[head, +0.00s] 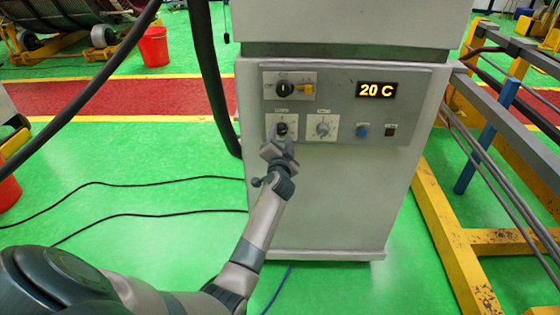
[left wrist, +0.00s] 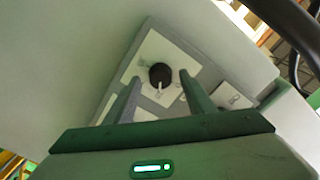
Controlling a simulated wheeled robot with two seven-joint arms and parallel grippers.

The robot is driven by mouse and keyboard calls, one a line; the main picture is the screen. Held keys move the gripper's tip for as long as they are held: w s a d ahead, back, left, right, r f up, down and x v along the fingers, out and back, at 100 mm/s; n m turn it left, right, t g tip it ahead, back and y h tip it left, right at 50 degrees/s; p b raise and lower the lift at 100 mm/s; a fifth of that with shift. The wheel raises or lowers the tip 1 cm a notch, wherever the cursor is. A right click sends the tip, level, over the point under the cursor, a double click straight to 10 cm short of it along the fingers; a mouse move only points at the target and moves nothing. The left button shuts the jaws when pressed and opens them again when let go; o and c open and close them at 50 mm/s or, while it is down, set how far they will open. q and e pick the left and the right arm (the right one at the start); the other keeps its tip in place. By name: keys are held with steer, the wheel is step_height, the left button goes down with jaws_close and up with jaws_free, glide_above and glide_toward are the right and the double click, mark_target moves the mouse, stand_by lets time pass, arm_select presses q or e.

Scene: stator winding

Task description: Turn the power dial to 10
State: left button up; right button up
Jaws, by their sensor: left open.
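The control panel (head: 412,135) is on the front of a light grey cabinet. A black dial (head: 282,128) with a white pointer sits on a white plate at its lower left. My left gripper (head: 279,147) is open in front of that dial, pointing at it. In the left wrist view the same dial (left wrist: 160,73) appears between the tips of my gripper (left wrist: 160,82), with visible gaps on both sides. A grey dial (head: 323,127) is just to its right. The plate labels are too small to read, so I cannot tell which dial is power. My right gripper is out of view.
A black switch with a yellow tab (head: 296,88) is above the dials. The display (head: 377,90) reads "20 C". A blue button (head: 362,130) and a dark switch (head: 390,130) are to the right. A thick black hose (head: 212,75) hangs left of the cabinet.

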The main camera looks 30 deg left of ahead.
arm_select(q)
steer(key=b+v, duration=0.3)
steer(key=v, duration=1.3)
steer(key=shift+s, duration=0.25)
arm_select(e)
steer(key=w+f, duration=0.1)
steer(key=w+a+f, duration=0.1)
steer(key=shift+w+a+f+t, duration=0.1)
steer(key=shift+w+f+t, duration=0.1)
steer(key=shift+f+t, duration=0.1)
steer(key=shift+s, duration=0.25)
arm_select(q)
steer(key=shift+f, duration=0.1)
